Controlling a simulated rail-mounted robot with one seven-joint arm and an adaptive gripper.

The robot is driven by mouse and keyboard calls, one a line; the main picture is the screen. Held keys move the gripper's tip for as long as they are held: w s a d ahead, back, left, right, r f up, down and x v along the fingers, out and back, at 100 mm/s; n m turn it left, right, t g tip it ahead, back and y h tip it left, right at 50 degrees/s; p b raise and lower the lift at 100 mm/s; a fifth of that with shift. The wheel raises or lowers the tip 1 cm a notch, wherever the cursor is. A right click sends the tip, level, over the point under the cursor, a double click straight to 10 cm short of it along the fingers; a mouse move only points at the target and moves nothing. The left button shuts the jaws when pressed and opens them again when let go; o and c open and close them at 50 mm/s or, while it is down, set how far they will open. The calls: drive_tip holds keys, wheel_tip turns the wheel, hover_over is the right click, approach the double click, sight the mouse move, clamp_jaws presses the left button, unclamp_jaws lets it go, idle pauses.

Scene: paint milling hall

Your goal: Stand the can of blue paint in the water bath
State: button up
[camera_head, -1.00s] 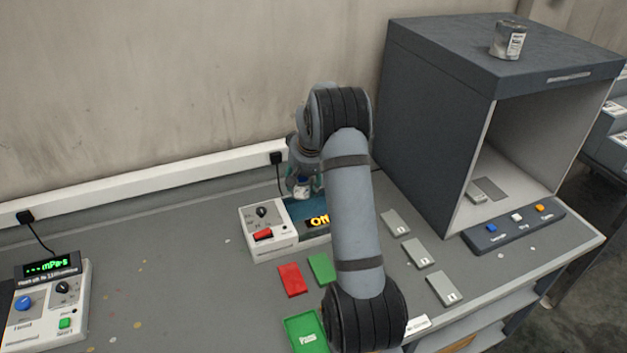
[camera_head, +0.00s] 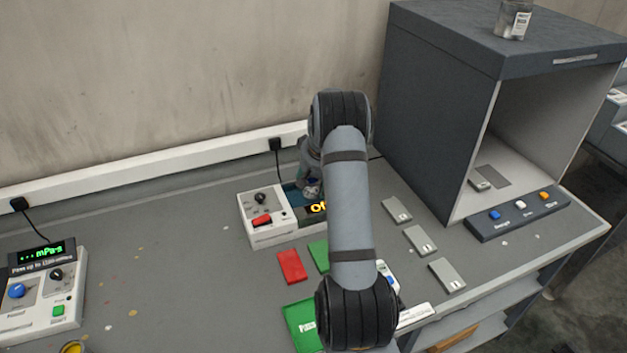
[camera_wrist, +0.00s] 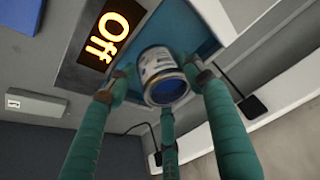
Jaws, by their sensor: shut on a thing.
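The can of blue paint (camera_wrist: 158,62) has a pale label and blue at its open end. My gripper (camera_wrist: 163,90) has its teal fingers closed around it in the wrist view. The water bath is a white unit (camera_head: 262,232) with a dark blue basin (camera_wrist: 180,28) and a display (camera_wrist: 103,38) reading "Off". The can is at the basin in the wrist view; whether it touches the floor, I cannot tell. In the head view my gripper (camera_head: 311,186) is at the basin, and my arm hides part of the bath and display.
A large grey booth (camera_head: 437,110) stands right, with another can (camera_head: 513,20) on top. Red (camera_head: 291,266) and green (camera_head: 303,318) pads and several grey plates (camera_head: 419,240) lie in front. A meter (camera_head: 45,290) stands left; the bench between is mostly clear.

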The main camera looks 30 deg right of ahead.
drive_tip(key=shift+f+b, duration=0.7)
drive_tip(key=shift+f, duration=0.2)
drive_tip(key=o, duration=1.4)
drive_tip(key=shift+c, duration=0.2)
drive_tip(key=shift+s, duration=0.1)
drive_tip(key=shift+r, duration=0.1)
drive_tip(key=v, duration=1.1)
drive_tip(key=shift+r, duration=0.4)
